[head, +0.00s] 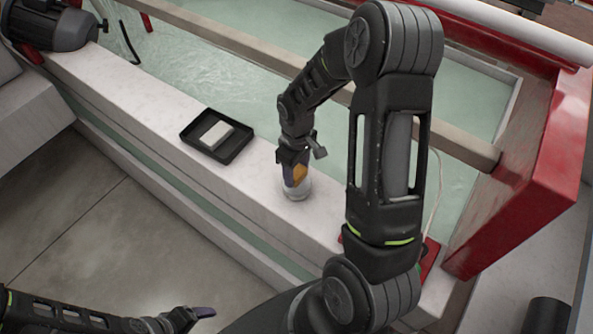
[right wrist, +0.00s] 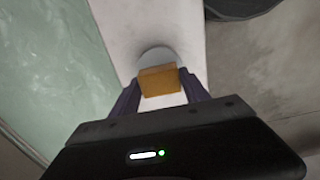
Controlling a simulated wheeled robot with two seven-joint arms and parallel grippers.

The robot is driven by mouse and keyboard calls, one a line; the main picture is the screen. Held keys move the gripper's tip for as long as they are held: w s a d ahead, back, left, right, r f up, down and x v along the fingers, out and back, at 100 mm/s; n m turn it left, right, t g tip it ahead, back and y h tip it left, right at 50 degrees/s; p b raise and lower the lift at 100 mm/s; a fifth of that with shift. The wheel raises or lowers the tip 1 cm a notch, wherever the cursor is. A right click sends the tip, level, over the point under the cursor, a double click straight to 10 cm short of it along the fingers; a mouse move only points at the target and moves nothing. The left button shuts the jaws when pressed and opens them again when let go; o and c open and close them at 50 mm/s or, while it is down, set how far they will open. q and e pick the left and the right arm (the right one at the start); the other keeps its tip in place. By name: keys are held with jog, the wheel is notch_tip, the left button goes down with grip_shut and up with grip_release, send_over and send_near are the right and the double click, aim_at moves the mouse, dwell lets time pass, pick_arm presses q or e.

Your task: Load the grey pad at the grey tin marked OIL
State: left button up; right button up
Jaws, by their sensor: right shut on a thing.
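My right gripper (head: 295,178) points down over the white ledge, shut on a yellow-orange pad (head: 300,173), which also shows between the fingers in the right wrist view (right wrist: 160,80). A pale grey round tin (head: 297,191) stands on the ledge directly under the pad; its grey top shows behind the pad in the right wrist view (right wrist: 155,54). I cannot tell whether pad and tin touch, and no OIL marking is readable. A pale grey block (head: 216,135) lies in a black tray (head: 239,148) to the left. My left gripper (head: 203,313) is low at the front; its opening is unclear.
The white ledge (head: 150,125) runs along a trough of greenish water (head: 235,85). A red machine frame (head: 535,160) stands at the right and a dark motor (head: 50,28) at the far left. The ledge between tray and tin is clear.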

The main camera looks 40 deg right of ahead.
aim_at(299, 173)
jog(key=shift+r+p, duration=1.45)
jog(key=shift+r, duration=0.85)
jog(key=shift+s+r+m, duration=0.1)
jog(key=shift+s+m, duration=0.3)
jog(key=shift+m, duration=0.2)
jog(key=w+a+r+m, duration=0.2)
jog(key=w+a+r, duration=0.9)
jog(key=a+r, duration=0.2)
jog(key=a, duration=0.2)
jog(key=shift+w+a, duration=0.25)
jog(key=shift+a, duration=0.05)
